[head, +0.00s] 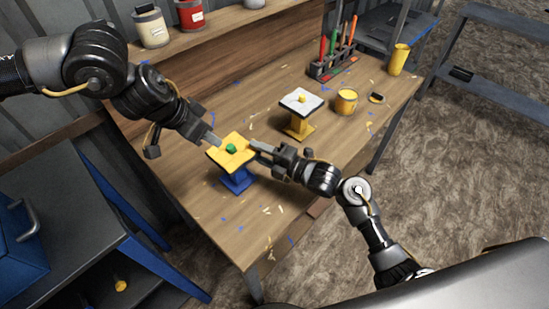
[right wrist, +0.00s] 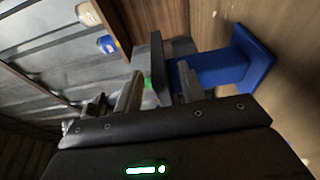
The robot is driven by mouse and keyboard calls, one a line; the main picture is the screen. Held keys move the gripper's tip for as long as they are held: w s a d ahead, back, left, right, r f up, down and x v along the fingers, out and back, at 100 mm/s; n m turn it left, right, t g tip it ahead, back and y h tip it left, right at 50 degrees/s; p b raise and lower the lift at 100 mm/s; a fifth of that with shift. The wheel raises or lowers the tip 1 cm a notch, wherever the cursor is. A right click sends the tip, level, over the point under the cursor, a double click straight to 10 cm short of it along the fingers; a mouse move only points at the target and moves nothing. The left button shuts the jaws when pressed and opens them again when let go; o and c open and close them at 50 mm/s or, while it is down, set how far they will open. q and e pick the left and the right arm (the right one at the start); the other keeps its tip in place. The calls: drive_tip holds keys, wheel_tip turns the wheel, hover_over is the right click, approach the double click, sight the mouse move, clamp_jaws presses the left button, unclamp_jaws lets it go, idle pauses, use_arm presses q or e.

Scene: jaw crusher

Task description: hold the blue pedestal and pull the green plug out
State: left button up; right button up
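The blue pedestal (head: 236,180) stands on the wooden bench under a square yellow top plate (head: 240,163). The green plug (head: 231,148) sits in the middle of that top. My left gripper (head: 214,139) is at the top's left edge, close to the plug; its finger gap cannot be made out. My right gripper (head: 260,147) is at the top's right edge. In the right wrist view its fingers (right wrist: 158,88) are apart, one on each side of the dark-looking plate, with a gap visible. The blue pedestal (right wrist: 222,68) and a bit of green (right wrist: 147,83) show there.
A second pedestal, yellow with a white top (head: 297,103), stands further back on the bench. Cans (head: 150,28) stand on the shelf. The bench front is mostly clear.

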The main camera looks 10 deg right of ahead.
sight(248, 148)
drive_tip(key=shift+x, duration=1.8)
drive_tip(key=shift+c, duration=0.4)
clamp_jaws()
